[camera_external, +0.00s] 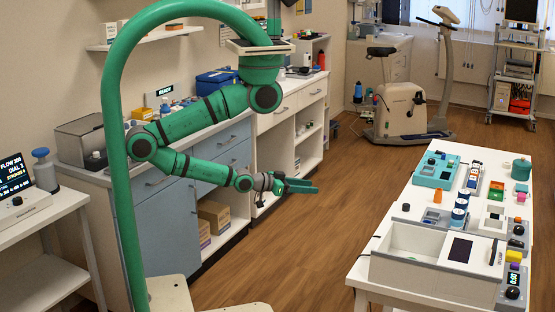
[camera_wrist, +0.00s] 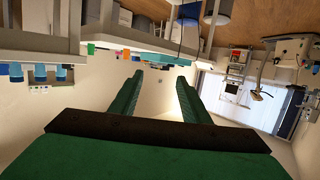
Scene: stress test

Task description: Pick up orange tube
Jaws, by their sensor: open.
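My gripper (camera_external: 314,186) is open and empty, held out level in mid-air over the floor, between the wall counter and the right-hand table. In the wrist view, which is upside down, its two green fingers (camera_wrist: 160,80) stand apart with nothing between them. A small orange upright piece (camera_external: 437,196) stands on the right-hand table, well away from my gripper; it is too small to tell surely that it is the orange tube. In the wrist view a small orange thing (camera_wrist: 90,48) shows at a surface edge at upper left; I cannot tell whether it is the same piece.
The wall counter (camera_external: 209,147) holds a blue case (camera_external: 216,80). An exercise bike (camera_external: 402,108) stands behind. The wooden floor (camera_external: 316,232) between is clear.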

